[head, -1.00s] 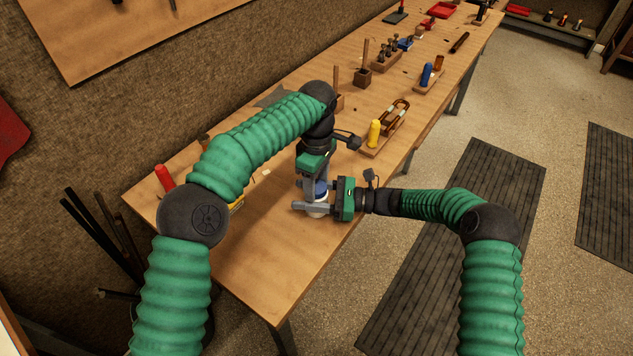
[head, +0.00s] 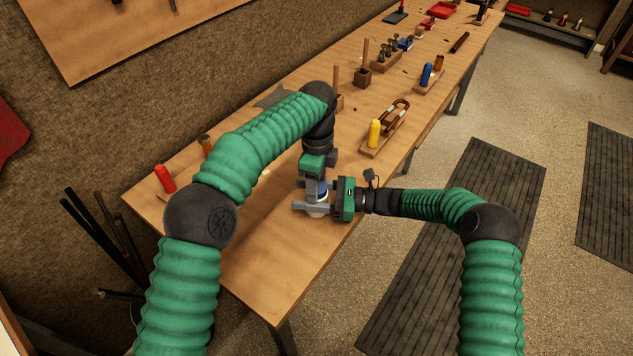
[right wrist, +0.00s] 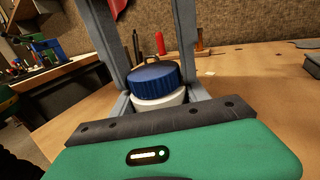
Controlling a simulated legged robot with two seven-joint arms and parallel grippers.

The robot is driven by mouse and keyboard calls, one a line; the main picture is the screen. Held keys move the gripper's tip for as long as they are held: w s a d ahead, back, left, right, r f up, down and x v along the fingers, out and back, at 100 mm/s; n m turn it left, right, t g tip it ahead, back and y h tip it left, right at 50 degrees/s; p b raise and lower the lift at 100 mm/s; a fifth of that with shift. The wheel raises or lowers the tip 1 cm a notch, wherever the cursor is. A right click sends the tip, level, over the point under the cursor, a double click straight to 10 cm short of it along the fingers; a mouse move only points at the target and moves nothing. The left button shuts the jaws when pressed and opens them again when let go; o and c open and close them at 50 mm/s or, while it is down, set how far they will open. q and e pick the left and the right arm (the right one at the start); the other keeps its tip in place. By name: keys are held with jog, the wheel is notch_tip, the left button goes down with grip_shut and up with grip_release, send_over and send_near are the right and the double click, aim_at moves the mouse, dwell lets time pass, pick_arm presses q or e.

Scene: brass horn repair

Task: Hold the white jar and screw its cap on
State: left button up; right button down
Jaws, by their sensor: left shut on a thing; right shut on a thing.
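The white jar (head: 317,213) is near the front edge of the wooden bench, mostly hidden by my grippers in the head view. My right gripper (head: 318,208) reaches in from the right and is shut around the jar's side. The blue ribbed cap (right wrist: 153,76) sits over the top of the white jar (right wrist: 160,103) in the right wrist view. My left gripper (head: 319,190) points down from above and is shut on the cap, with a grey finger on either side of it. I cannot tell how far the thread is engaged.
A wooden rack with a yellow bottle (head: 374,133) stands beyond the grippers. A red bottle (head: 165,178) stands at the bench's left end. Several blocks and tools lie farther along the bench (head: 275,275). The near end of the bench is clear.

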pick_arm(q)
jog(key=o, duration=1.2)
jog(key=shift+w+r, duration=0.1)
jog(key=shift+w, duration=0.05)
pick_arm(e)
jog(key=shift+s+a, duration=0.2)
jog(key=shift+s, duration=0.05)
pick_arm(q)
jog(key=o, duration=0.4)
jog(key=shift+c, duration=0.2)
pick_arm(e)
jog(key=shift+w+d, duration=0.1)
pick_arm(q)
jog(key=shift+r, duration=2.2)
pick_arm(e)
jog(key=shift+w, duration=0.1)
pick_arm(q)
jog(key=shift+c, duration=0.2)
